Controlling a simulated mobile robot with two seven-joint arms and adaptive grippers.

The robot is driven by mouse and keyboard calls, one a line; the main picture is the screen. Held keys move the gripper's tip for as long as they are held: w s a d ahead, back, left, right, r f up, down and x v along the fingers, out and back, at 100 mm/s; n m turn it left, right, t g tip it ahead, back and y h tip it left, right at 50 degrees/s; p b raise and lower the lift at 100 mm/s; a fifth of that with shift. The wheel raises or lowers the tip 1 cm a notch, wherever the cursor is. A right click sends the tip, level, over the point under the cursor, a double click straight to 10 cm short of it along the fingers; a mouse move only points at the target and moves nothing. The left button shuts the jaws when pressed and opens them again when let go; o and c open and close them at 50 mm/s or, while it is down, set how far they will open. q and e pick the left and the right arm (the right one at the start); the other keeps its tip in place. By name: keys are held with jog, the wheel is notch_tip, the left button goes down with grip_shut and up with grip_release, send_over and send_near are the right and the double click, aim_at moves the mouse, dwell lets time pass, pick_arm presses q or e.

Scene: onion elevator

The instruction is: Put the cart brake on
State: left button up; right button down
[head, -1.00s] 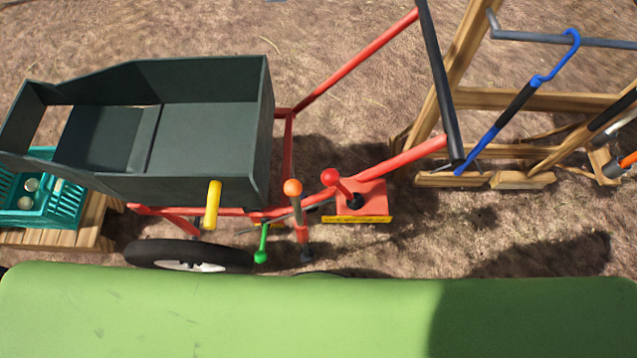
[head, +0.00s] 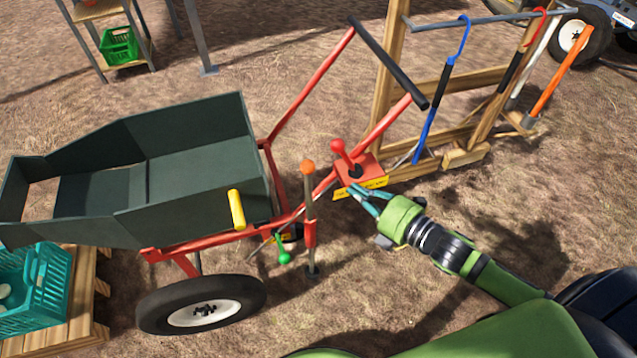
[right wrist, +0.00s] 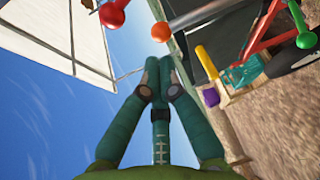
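A dark green cart with a red frame has a body (head: 190,160) and a wheel (head: 200,305) in the head view. A red-knobbed lever (head: 338,148) stands on a red box (head: 362,168) with a yellow label, on the cart's drawbar. It leans up and left; the label is unreadable. In the right wrist view the fingers (right wrist: 158,68) point towards a red ball knob (right wrist: 112,14) and an orange knob (right wrist: 160,32). My left gripper is out of view.
Other cart controls are an orange-knobbed post (head: 308,190), a green-knobbed lever (head: 284,258) and a yellow handle (head: 237,210). A wooden rack (head: 450,157) with hanging tools stands right. A teal crate (head: 45,290) sits on a pallet at left. Bare ground lies between.

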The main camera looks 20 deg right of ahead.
aim_at(346, 159)
jog(key=shift+s+a+r+n+y, duration=0.25)
jog(key=shift+s+a+r+n, duration=0.1)
jog(key=shift+a+r, duration=0.2)
jog(key=shift+s+a+r+n+y, duration=0.25)
jog(key=shift+a+r+n, duration=0.15)
jog(key=shift+r, duration=0.15)
jog(key=shift+w, duration=0.15)
jog(key=w+a+p, duration=0.1)
jog(key=w+p, duration=0.1)
jog(key=w, duration=0.7)
jog(key=shift+w+a+f, duration=0.15)
jog(key=shift+a, duration=0.05)
jog(key=shift+d, duration=0.1)
jog(key=shift+d+r+m, duration=0.2)
jog(key=shift+d+m, duration=0.05)
jog(key=shift+m, duration=0.1)
